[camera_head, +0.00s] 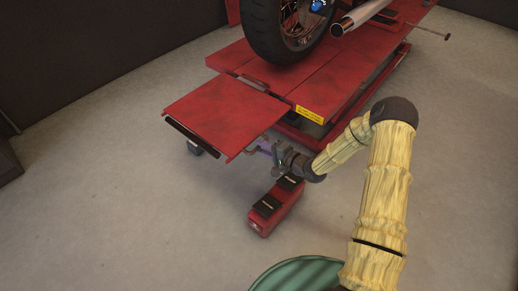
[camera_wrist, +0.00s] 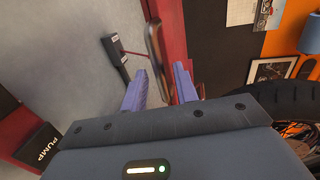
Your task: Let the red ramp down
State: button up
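The red ramp (camera_head: 225,118) is a flat plate at the near end of the red lift table (camera_head: 340,75). It stands out roughly level with the table, clear of the floor, with a black strip (camera_head: 192,138) along its outer edge. My gripper (camera_head: 262,147) is beside and slightly below the ramp's right edge in the head view. In the wrist view, its two purple fingers (camera_wrist: 159,88) are apart. A dark rounded bar (camera_wrist: 155,45) against a red strip (camera_wrist: 172,30) shows between and beyond them. I cannot tell whether the fingers touch it.
A red foot pump (camera_head: 270,210) with black pedals stands on the floor below my gripper; its PUMP pedal (camera_wrist: 38,148) shows in the wrist view. A motorcycle wheel (camera_head: 275,30) stands on the table. A dark wall is at the left. The floor before the ramp is clear.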

jog(key=shift+x, duration=1.05)
jog(key=shift+w+d, duration=0.15)
grip_shut()
jog(key=shift+f+b, duration=0.15)
jog(key=shift+b, duration=0.15)
